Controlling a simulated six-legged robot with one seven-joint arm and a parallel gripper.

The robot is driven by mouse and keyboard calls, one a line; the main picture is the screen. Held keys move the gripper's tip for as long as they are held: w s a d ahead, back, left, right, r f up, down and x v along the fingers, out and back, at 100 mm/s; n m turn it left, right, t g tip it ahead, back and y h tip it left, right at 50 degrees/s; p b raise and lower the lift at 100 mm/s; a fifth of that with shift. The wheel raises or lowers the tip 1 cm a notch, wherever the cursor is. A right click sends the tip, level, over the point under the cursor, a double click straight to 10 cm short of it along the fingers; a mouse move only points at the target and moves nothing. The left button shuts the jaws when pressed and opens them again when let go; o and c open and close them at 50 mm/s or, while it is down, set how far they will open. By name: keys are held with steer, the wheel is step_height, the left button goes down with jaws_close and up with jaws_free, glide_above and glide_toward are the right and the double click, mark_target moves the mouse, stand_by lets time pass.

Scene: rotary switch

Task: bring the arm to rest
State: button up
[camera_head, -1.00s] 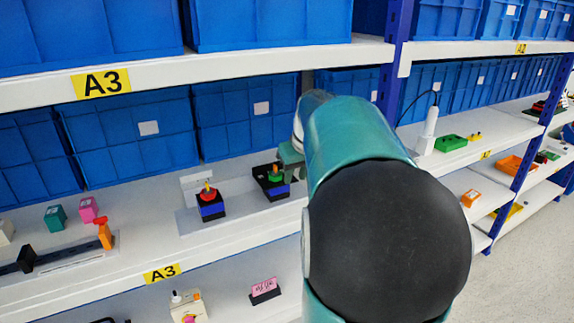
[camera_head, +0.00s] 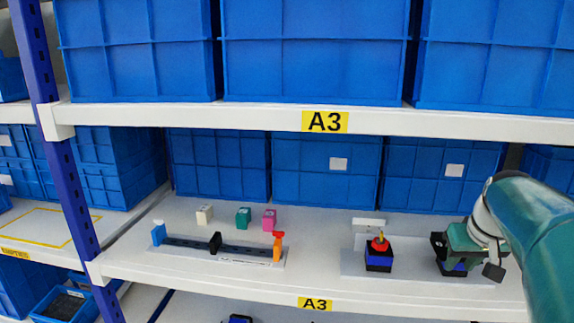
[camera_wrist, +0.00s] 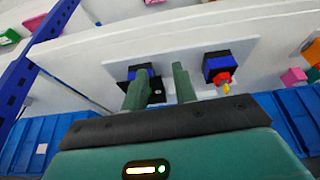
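My gripper (camera_head: 470,250) is at the right switch on the middle shelf in the head view. The right switch (camera_head: 456,268) has a blue and black body and is mostly hidden by my gripper. In the wrist view, which looks upside down, this switch (camera_wrist: 141,70) is partly behind the left finger; its knob is not clear there. The left switch (camera_head: 378,258), blue and black with a red knob, stands apart from my gripper; it also shows in the wrist view (camera_wrist: 219,66).
A grey plate (camera_head: 410,265) lies under both switches. A dark rail (camera_head: 225,246) with sliders and several small coloured blocks (camera_head: 243,217) are left on the shelf. Blue bins (camera_head: 327,170) stand behind. The shelf above (camera_head: 230,117) and a blue post (camera_head: 68,180) bound the space.

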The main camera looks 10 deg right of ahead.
steer(key=s+a+f+n, duration=0.1)
steer(key=s+a, duration=0.3)
steer(key=a, duration=0.4)
steer(key=s+a+f+n+t, duration=0.1)
steer(key=s+a, duration=0.3)
steer(key=a, duration=0.5)
steer(key=s+a+f+y, duration=0.1)
steer(key=s+a+f, duration=0.2)
steer(key=a, duration=0.6)
steer(key=shift+s+a+f+n, duration=0.15)
steer(key=shift+s+a+n, duration=0.2)
steer(key=shift+s, duration=0.4)
